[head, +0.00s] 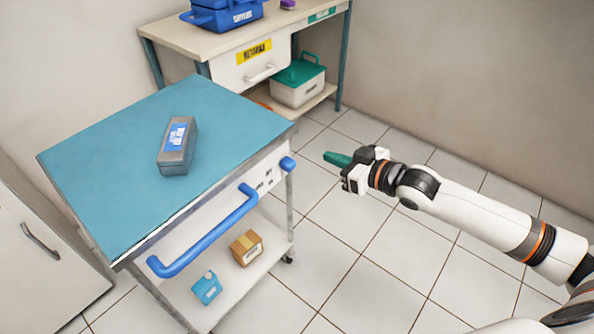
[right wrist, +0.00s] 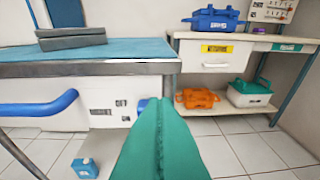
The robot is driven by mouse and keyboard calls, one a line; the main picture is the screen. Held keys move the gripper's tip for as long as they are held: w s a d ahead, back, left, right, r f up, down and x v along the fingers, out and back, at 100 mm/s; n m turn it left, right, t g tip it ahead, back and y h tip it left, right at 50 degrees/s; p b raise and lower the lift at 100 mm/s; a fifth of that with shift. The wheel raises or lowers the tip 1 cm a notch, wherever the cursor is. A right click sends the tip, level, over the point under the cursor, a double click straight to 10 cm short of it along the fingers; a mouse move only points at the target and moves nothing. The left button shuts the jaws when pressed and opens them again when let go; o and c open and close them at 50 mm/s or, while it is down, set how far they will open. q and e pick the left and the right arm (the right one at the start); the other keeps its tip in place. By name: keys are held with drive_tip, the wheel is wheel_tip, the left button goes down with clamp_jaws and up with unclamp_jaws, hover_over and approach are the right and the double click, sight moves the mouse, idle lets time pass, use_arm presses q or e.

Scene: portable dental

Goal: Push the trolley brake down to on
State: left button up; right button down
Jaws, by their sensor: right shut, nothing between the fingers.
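The trolley (head: 95,165) has a blue top and a white front panel. In the right wrist view the lever (right wrist: 142,105) is partly hidden behind my green fingers. My right gripper (head: 338,159) is shut and empty, to the right of the lever in the head view and apart from it. It points left toward the trolley. My left gripper is out of view.
A long blue handle (head: 205,235) runs along the trolley front. A grey case (head: 177,147) lies on top; a brown box (head: 246,248) and a blue container (head: 206,288) stand on the lower shelf. A workbench (head: 190,40) stands behind. The tiled floor at right is clear.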

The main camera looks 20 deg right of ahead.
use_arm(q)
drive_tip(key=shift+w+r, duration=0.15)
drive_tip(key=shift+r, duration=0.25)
use_arm(e)
drive_tip(key=shift+s+a+r+y, duration=0.3)
drive_tip(key=shift+s+a+r, duration=0.35)
drive_tip(key=shift+r, duration=0.1)
drive_tip(key=shift+w, duration=0.1)
drive_tip(key=b, duration=0.2)
hover_over(288, 164)
drive_tip(key=s+d, duration=0.2)
wheel_tip(288, 164, down, 2)
drive_tip(key=shift+w+d+f, duration=0.1)
drive_tip(key=shift+d+f, duration=0.05)
drive_tip(key=f, duration=0.3)
drive_tip(key=shift+w+f, duration=0.1)
drive_tip(key=shift+w, duration=0.15)
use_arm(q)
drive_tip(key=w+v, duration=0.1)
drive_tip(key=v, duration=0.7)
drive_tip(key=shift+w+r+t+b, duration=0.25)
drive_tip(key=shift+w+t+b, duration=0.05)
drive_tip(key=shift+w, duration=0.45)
use_arm(e)
drive_tip(key=shift+a+f, duration=0.2)
drive_tip(key=shift+f, duration=0.3)
